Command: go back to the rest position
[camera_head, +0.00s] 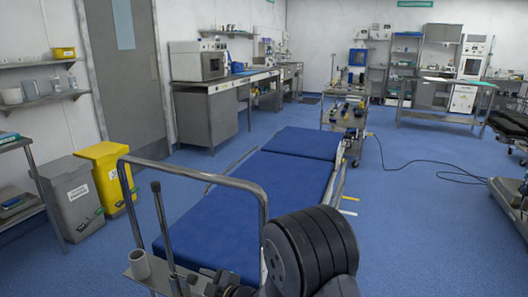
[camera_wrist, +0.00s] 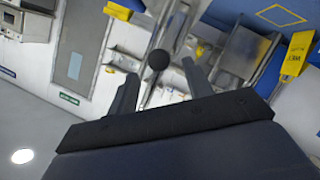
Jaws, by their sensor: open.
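My gripper (camera_wrist: 161,68) shows in the wrist view with its two dark fingers spread apart. A dark round knob (camera_wrist: 158,60) appears in the gap between the fingertips. I cannot tell how far away it is, and the fingers do not appear shut on it. In the head view, a thick black ribbed part of my arm (camera_head: 310,250) is at the bottom, right of centre. My gripper cannot be made out in that view. The wrist view is strongly tilted.
A blue operating table (camera_head: 220,222) lies ahead, with a grey metal rail (camera_head: 200,178) and an upright black-tipped rod (camera_head: 161,220) close to me. Yellow (camera_head: 110,178) and grey (camera_head: 75,200) bins stand left. Open blue floor (camera_head: 420,225) lies right, crossed by a black cable (camera_head: 425,166).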

